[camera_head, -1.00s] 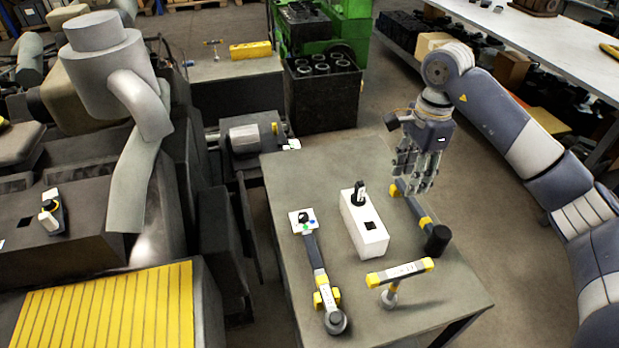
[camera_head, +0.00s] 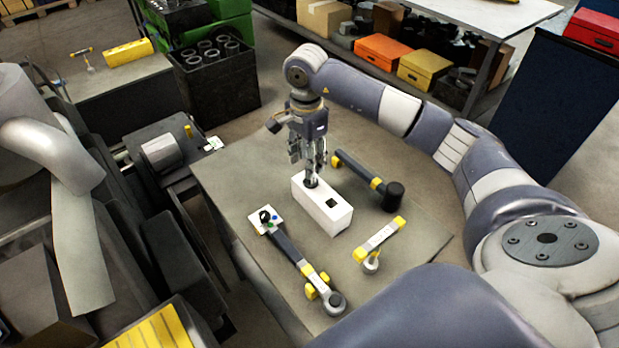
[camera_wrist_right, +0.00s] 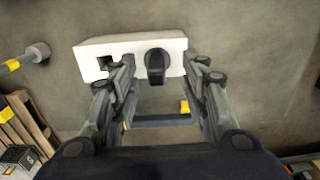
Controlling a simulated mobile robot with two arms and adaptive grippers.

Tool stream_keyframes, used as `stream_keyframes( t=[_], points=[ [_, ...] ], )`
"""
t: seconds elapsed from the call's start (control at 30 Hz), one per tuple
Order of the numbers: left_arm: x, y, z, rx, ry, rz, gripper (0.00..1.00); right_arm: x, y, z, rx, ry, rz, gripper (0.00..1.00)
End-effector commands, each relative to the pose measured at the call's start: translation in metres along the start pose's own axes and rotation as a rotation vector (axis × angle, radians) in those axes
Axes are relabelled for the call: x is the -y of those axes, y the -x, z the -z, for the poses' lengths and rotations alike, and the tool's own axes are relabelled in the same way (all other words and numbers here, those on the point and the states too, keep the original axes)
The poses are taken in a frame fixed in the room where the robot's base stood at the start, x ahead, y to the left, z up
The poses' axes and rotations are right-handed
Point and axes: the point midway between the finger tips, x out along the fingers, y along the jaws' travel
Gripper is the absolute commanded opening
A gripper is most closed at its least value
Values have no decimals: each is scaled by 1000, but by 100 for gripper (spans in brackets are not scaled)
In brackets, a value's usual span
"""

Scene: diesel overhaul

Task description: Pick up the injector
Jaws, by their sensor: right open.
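The injector (camera_head: 311,184) is a small dark piece standing upright in one hole of a white block (camera_head: 335,218) on the grey table. The block's other square hole is empty. My right gripper (camera_head: 308,162) points down right over the injector and hides part of it. In the right wrist view, the injector (camera_wrist_right: 156,66) shows between the two spread fingers, a little beyond their tips. The gripper is open and holds nothing; whether a finger touches the injector I cannot tell. My left gripper is not in view.
On the grey table (camera_head: 232,183), a torque wrench with yellow parts (camera_head: 296,257) lies left of the block. Engine parts (camera_head: 75,240) stand left of the table.

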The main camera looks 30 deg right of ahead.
Motion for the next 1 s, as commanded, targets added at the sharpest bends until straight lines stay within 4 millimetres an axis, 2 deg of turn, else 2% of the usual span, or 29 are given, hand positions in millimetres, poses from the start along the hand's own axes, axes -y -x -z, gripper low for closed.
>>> stream_keyframes(
  t=[0.1, 0.2, 0.37, 0.6, 0.8, 1.0],
  points=[
    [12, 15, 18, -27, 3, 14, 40, -4, -11, 5, 0, -3, -7, 42],
    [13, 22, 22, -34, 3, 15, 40, -5, -25, 7, 1, -2, -7, 42],
    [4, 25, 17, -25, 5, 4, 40, -4, -41, 7, 0, -2, -2, 42],
    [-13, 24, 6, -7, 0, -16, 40, -4, -43, 7, -1, -2, 0, 42],
    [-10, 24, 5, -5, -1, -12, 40, -4, -43, 7, -1, -2, 0, 0],
    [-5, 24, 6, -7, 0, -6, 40, -3, -42, 8, -1, -2, 1, 0]
  ],
)
